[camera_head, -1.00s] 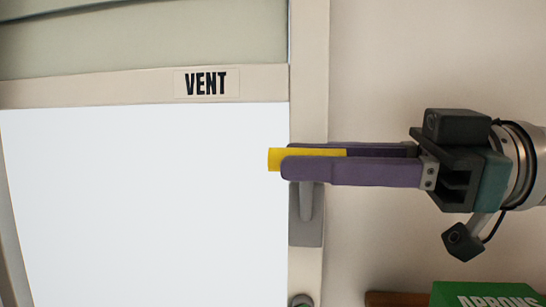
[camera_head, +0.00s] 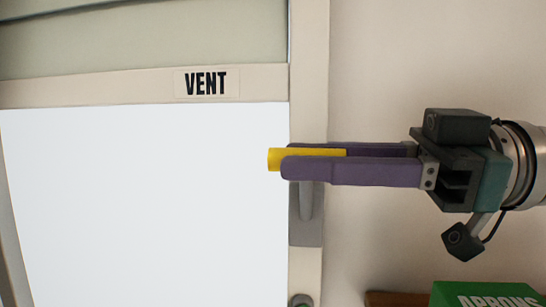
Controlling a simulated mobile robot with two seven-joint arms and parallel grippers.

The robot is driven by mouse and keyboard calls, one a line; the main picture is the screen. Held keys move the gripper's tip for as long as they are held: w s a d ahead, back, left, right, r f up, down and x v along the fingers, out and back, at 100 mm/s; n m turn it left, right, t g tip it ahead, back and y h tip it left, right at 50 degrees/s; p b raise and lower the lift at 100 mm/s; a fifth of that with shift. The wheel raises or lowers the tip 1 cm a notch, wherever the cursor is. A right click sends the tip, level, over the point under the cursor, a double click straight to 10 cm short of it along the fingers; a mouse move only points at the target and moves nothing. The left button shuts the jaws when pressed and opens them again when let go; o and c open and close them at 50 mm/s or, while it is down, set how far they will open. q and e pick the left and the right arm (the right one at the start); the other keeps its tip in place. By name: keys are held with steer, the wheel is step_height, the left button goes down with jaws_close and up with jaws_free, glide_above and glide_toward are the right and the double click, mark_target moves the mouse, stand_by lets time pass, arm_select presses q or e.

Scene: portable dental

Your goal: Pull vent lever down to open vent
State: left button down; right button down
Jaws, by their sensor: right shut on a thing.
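The vent lever shows as a yellow handle (camera_head: 275,159) with a grey stem and a grey mounting plate (camera_head: 312,232) on the cream window frame. The handle lies level across the frame, at the top of the stem. My right gripper (camera_head: 300,163) comes in from the right and is shut on the yellow handle; its purple fingers hide much of it. The vent (camera_head: 140,45) is the pale panel at the top left, above a crossbar with a "VENT" label (camera_head: 206,83). I cannot tell whether the panel is tilted. My left gripper is not in view.
A bright white window pane (camera_head: 150,200) fills the left below the crossbar. A bare beige wall (camera_head: 430,60) is on the right. A green box (camera_head: 485,293) with "APRONS" lettering sits on a brown ledge (camera_head: 395,298) at the bottom right.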

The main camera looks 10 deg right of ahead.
steer(key=shift+s+f+n+b, duration=0.2)
steer(key=shift+f+n+b, duration=0.2)
steer(key=shift+b, duration=0.05)
steer(key=n+b, duration=0.1)
steer(key=s+f+n+b, duration=0.1)
steer(key=n, duration=0.1)
steer(key=s+f+n+b, duration=0.1)
steer(key=n+b, duration=0.1)
steer(key=shift+a+f, duration=0.2)
steer(key=shift+a, duration=0.2)
steer(key=c, duration=0.7)
jaws_free()
steer(key=shift+c, duration=0.2)
